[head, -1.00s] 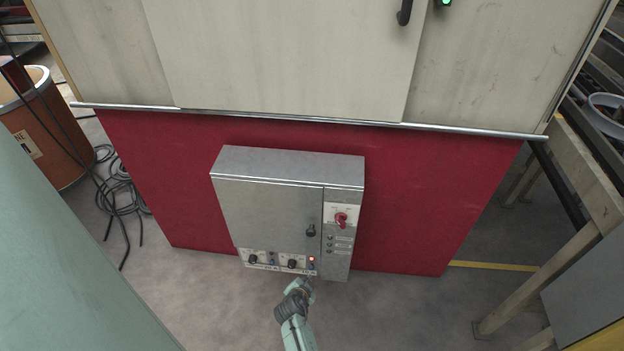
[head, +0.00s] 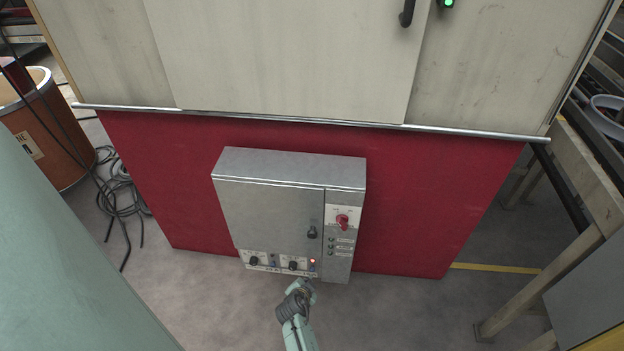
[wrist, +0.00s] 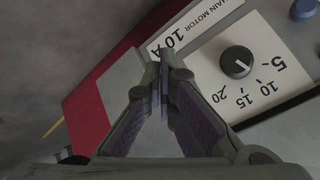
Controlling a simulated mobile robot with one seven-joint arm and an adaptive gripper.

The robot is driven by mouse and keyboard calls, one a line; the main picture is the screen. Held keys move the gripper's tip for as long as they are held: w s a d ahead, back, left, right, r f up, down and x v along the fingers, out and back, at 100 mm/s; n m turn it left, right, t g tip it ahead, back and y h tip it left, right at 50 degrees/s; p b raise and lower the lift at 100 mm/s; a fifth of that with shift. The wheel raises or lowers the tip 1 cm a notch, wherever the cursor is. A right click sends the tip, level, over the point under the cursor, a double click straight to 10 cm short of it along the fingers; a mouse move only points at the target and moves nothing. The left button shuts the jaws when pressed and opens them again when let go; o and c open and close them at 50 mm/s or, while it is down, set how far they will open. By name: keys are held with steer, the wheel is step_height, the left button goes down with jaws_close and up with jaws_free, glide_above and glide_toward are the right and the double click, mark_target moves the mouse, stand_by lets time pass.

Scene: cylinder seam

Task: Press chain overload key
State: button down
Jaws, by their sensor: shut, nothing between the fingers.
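A grey metal control box (head: 268,215) stands low against a red panel. Its lower strip carries black dials, blue keys and a lit red lamp (head: 312,261). A blue key (head: 312,268) shows just under the lamp. In the wrist view, a black dial (wrist: 237,62) sits on a white plate marked CHAIN MOTOR 10 A, with a blue key (wrist: 304,9) at the top right corner. My gripper (head: 309,281) is at the box's lower right edge; in the wrist view its fingers (wrist: 163,75) are shut and empty, overlapping the plate's edge. Contact cannot be told.
A red rotary switch (head: 342,221) and a black latch (head: 312,232) are on the box front. A brown drum (head: 45,140) and coiled cable (head: 120,195) are at left. A frame leg (head: 545,290) stands at right. Grey floor before the box is open.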

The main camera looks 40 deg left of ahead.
steer(key=shift+w+a, duration=0.1)
steer(key=shift+w, duration=0.05)
stand_by(0.4)
steer(key=shift+w+a+b, duration=0.15)
steer(key=shift+w+b, duration=0.1)
steer(key=shift+b, duration=0.1)
